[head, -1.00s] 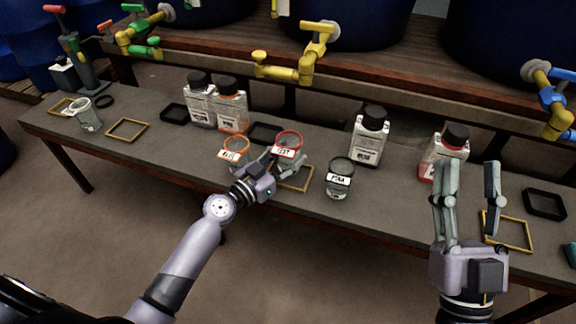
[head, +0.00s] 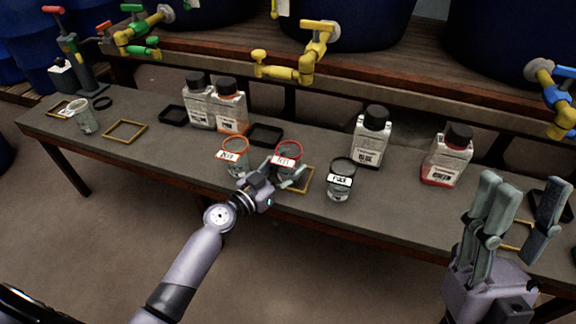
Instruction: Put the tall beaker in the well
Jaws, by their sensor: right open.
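A glass beaker with a red rim and a white label (head: 287,161) stands at the front middle of the table, at a yellow square frame (head: 306,180). My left gripper (head: 280,174) is at its near side, with fingers around its lower part; they look shut on it. Other beakers stand nearby: an orange-rimmed one (head: 236,158) to its left, a dark-rimmed one (head: 340,180) to its right, and a clear one (head: 86,118) at the far left. I cannot tell which is called tall. My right gripper (head: 522,190) is open and empty at the right.
White bottles with black caps (head: 200,104) stand at the back, two left of centre and two further right (head: 370,137). Empty frames lie on the table, yellow (head: 125,121) and black (head: 173,106). Yellow taps (head: 300,60) and a wooden shelf (head: 230,40) overhang the back.

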